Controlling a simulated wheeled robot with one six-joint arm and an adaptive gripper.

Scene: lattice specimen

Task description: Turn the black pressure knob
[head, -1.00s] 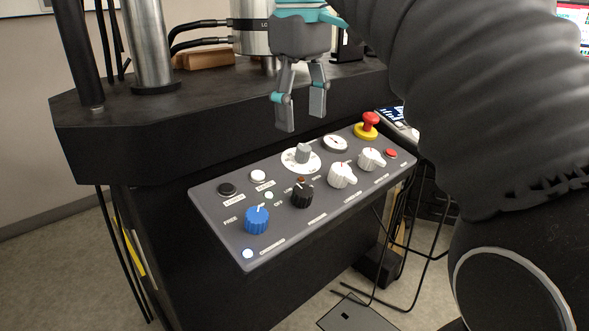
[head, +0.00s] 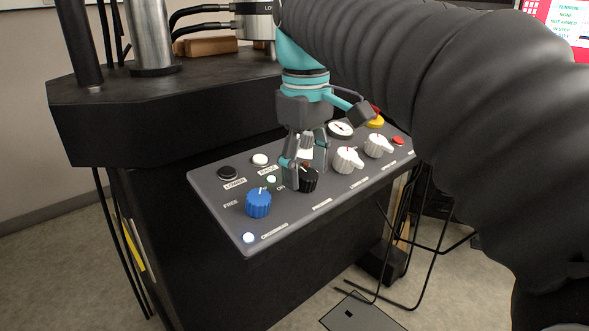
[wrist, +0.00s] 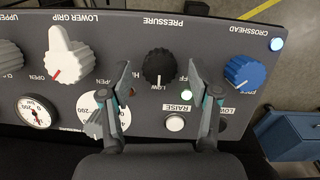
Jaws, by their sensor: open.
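The black pressure knob (head: 308,180) sits on the sloped grey control panel, right of the blue knob. In the wrist view the black knob (wrist: 158,66) lies under the PRESSURE label, its white pointer line toward LOW. My gripper (head: 307,178) is just above the panel at the black knob and partly covers it in the head view. In the wrist view my two fingers (wrist: 159,78) are spread, one on each side of the knob, with gaps between them and it. Whether the fingertips are at the knob's height is hard to tell.
The blue crosshead knob (head: 258,203) is to the left. White grip knobs (head: 347,160) are to the right. A grey knob on a white dial (wrist: 104,115), a RAISE button (wrist: 175,123) and a gauge (head: 341,129) are close by. A red-and-yellow stop button (head: 376,118) is at the far end.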

